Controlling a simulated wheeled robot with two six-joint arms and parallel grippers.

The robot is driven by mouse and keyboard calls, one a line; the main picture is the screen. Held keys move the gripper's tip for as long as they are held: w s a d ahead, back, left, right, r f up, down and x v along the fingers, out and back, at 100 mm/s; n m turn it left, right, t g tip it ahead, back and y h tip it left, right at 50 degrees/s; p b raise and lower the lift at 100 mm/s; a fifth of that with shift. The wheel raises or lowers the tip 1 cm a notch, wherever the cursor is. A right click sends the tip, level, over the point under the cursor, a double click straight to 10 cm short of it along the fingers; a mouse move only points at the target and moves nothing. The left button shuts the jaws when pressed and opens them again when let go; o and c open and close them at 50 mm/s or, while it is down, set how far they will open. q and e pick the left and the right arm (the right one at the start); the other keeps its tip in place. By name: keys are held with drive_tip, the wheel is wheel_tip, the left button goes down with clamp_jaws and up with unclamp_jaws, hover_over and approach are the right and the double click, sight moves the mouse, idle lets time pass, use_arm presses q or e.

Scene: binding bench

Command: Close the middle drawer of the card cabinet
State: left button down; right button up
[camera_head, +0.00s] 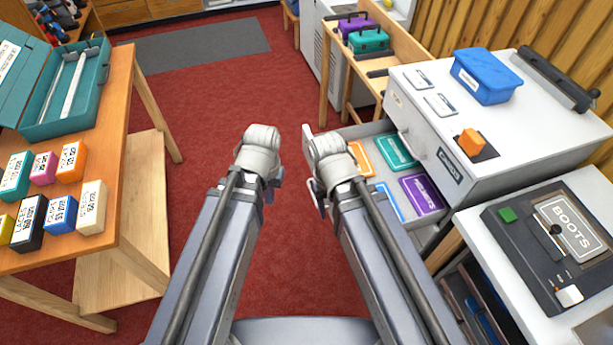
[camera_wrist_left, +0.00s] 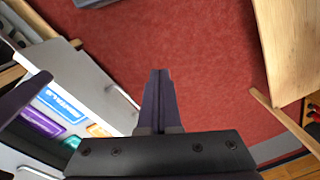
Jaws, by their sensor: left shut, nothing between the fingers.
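The white card cabinet (camera_head: 490,130) stands at the right in the head view. One of its drawers (camera_head: 372,130) is pulled out to the left, below a shut front with a handle; its exact level is hard to tell.
A wooden table (camera_head: 125,190) with small labelled boxes and a teal case (camera_head: 75,110) stands at the left. A blue bin (camera_head: 487,76) and an orange block (camera_head: 471,141) sit on the cabinet. Red floor lies between.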

use_arm(q)
drive_tip(key=w+a+f+n+t+h+b, duration=0.2)
drive_tip(key=w+f+t+b, duration=0.1)
drive_tip(key=w+f+b, duration=0.5)
drive_tip(key=w+d+r+n+t+h, duration=0.2)
drive_tip(key=w+d+r+t+h, duration=0.1)
drive_tip(key=w+d, duration=0.3)
drive_tip(key=d+r+b+x, duration=0.1)
drive_tip(key=d+b+x, duration=0.1)
drive_tip(key=b+x, duration=0.6)
drive_tip(key=shift+x, duration=2)
drive_tip(key=shift+w+d+r, duration=0.2)
